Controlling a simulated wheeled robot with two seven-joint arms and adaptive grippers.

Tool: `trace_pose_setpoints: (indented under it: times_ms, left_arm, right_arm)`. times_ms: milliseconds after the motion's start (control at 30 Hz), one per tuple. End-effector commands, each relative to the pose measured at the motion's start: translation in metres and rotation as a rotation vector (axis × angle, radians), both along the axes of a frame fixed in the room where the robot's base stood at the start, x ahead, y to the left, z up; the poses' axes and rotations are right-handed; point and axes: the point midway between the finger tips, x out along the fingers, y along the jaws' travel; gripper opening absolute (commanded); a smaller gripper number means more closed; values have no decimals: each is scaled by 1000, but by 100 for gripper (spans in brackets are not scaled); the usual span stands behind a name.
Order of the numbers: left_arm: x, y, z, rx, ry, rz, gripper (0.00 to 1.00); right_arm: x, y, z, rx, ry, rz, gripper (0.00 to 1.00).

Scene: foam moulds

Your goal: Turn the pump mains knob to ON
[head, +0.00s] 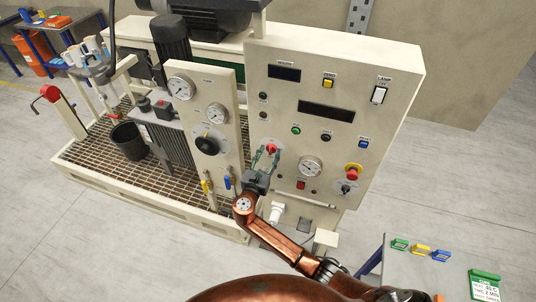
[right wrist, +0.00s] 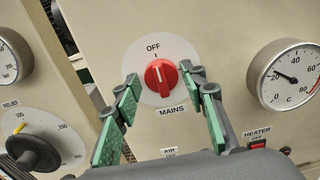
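The mains knob (right wrist: 161,77) is red, on a round white plate marked OFF at the top, with a MAINS label below. Its white pointer mark is near upright, toward OFF. In the head view the knob (head: 271,148) is on the cream control panel (head: 390,60). My right gripper (right wrist: 163,88) is open, its green-padded fingers spread to the left and right of the knob. The fingers look apart from the knob; how far their tips are from the panel is hard to tell. In the head view the right gripper (head: 265,157) is at the knob. My left gripper is not in view.
A temperature gauge (right wrist: 291,75) is right of the knob, with a red heater switch (right wrist: 257,143) below it. A black relief knob (right wrist: 36,150) is at lower left. In the head view, a red stop button (head: 353,171) is farther right and valve levers (head: 207,184) are lower left.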

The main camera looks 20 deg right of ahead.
Motion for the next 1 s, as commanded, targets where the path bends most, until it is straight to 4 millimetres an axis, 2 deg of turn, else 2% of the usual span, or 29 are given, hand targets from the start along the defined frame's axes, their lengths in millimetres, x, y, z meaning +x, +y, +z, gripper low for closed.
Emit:
trace_pose_setpoints:
  times_ms: [33, 433, 767, 1000]
  left_arm:
    - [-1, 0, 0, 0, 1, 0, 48]
    - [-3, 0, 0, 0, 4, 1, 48]
    - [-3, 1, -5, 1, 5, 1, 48]
    - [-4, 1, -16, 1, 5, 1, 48]
  right_arm:
    - [0, 0, 0, 0, 0, 0, 34]
    - [0, 1, 0, 0, 0, 1, 7]
    - [0, 1, -1, 46, -31, 1, 7]
    - [-1, 1, -2, 176, -118, 1, 7]
